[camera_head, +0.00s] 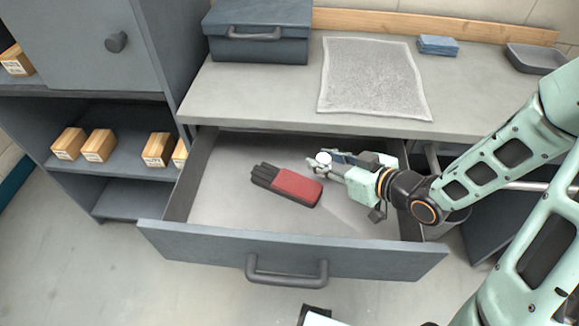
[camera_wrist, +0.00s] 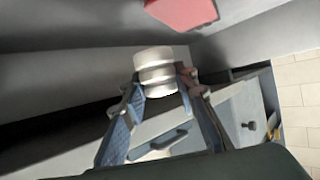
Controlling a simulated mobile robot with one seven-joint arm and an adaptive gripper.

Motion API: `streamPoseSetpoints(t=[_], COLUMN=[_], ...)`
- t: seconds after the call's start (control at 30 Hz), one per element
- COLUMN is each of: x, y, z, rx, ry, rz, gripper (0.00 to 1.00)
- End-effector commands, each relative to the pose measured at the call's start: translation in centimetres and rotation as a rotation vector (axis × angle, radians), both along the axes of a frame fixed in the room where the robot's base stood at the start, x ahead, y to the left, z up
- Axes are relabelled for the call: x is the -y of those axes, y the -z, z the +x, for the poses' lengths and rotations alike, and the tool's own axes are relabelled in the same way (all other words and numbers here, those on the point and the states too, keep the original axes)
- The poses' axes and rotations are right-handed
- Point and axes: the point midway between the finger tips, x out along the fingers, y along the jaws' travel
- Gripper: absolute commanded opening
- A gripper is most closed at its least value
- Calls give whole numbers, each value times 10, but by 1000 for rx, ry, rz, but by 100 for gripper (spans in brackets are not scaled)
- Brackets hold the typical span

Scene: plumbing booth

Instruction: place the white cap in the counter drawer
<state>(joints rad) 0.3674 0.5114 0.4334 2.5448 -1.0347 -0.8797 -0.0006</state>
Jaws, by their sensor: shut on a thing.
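The white cap (camera_wrist: 155,72) is held between the fingertips of my gripper (camera_wrist: 158,85) in the wrist view. In the head view the cap (camera_head: 323,157) shows small at the tip of my gripper (camera_head: 335,163). The counter drawer (camera_head: 295,250) is pulled open below the counter. My gripper is over the drawer's right part, and I cannot tell its exact height above the drawer floor. The gripper is shut on the cap. Part of the drawer's right side is hidden behind my arm.
The counter (camera_head: 275,98) above holds a grey toolbox (camera_head: 258,40), a mesh sheet (camera_head: 370,78), a blue sponge (camera_head: 437,45) and a tray (camera_head: 535,58).

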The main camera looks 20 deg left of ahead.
Motion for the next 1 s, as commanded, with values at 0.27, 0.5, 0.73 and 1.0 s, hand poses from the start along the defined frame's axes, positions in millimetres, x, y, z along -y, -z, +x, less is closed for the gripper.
streamPoseSetpoints(t=[0.27,0.5,0.73,1.0], x=[-38,-72,-84,-111], y=[27,45,51,75], z=[19,41,48,64], rx=[-1,0,-1,-2], ry=[-5,-2,0,0], rz=[3,1,1,0], gripper=[10,10,10,10])
